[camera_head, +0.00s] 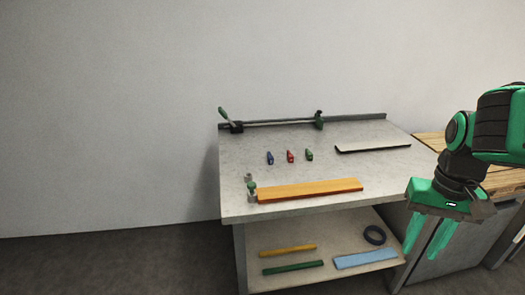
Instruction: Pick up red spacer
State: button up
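The red spacer (290,156) is a small upright piece on the grey tabletop (240,180). It stands in a row between a blue piece (270,157) on its left and a green piece (309,154) on its right, with small gaps between them. My gripper (429,242) hangs at the right, in front of the table's right side in the picture and well apart from the spacer. Its two green fingers point down and are spread, with nothing between them.
An orange board (310,189) lies along the table's front edge, beside small knobbed parts (252,190). A rail clamp (280,123) runs along the back. A pale strip (372,146) lies at right. The lower shelf (300,279) holds bars, a blue board and a dark ring (374,235).

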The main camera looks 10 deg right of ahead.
aim_at(290, 156)
jog(key=z, duration=0.15)
jog(key=i, duration=1.1)
jog(key=z, duration=0.45)
